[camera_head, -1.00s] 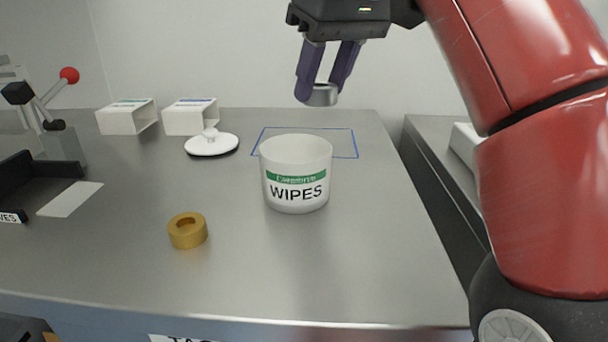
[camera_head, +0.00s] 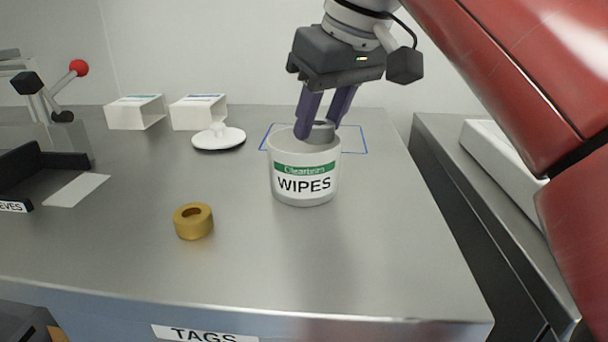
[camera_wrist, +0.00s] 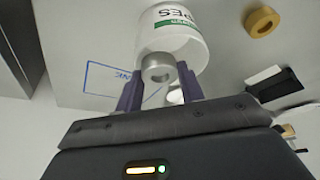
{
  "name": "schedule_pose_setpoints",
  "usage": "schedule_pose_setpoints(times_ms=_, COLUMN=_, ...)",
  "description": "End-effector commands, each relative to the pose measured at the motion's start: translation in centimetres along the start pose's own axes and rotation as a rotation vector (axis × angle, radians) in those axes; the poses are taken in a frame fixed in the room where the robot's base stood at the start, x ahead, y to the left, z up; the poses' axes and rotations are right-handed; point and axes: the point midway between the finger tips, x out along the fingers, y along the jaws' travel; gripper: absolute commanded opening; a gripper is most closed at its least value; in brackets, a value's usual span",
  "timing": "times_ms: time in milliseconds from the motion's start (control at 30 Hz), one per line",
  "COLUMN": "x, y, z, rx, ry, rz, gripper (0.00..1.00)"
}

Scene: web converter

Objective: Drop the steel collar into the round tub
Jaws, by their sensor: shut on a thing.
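The steel collar (camera_head: 321,132) is a short grey ring between the purple fingers of my gripper (camera_head: 318,128), which is shut on it. In the head view it shows at the mouth of the round tub (camera_head: 304,185), a white tub with a green band and the word WIPES. The collar's lower edge is partly hidden there, so its exact depth against the rim cannot be told. The wrist view shows the collar (camera_wrist: 158,67) between the fingertips (camera_wrist: 159,82), overlapping the edge of the tub (camera_wrist: 172,30).
A brass-coloured ring (camera_head: 193,221) stands on the bench left of the tub. A white lid with a knob (camera_head: 218,138) lies behind it. White boxes (camera_head: 198,112) and a red-knobbed lever (camera_head: 78,68) are farther left. The bench front is clear.

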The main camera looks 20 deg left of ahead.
Motion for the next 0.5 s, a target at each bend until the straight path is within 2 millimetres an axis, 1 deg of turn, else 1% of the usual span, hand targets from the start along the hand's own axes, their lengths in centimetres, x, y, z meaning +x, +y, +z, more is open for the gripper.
schedule_pose_setpoints(times_ms=200, x=-0.06, y=0.00, z=-0.03, rx=0.000, ry=0.001, rz=0.000, gripper=0.09)
schedule_pose_setpoints(times_ms=233, x=-0.06, y=0.00, z=-0.03, rx=0.000, ry=0.001, rz=0.000, gripper=0.42)
schedule_pose_setpoints(times_ms=400, x=-0.05, y=0.00, z=-0.03, rx=0.000, ry=0.000, rz=0.000, gripper=0.64)
schedule_pose_setpoints(times_ms=500, x=-0.04, y=0.00, z=-0.03, rx=0.000, ry=0.000, rz=0.000, gripper=0.64)
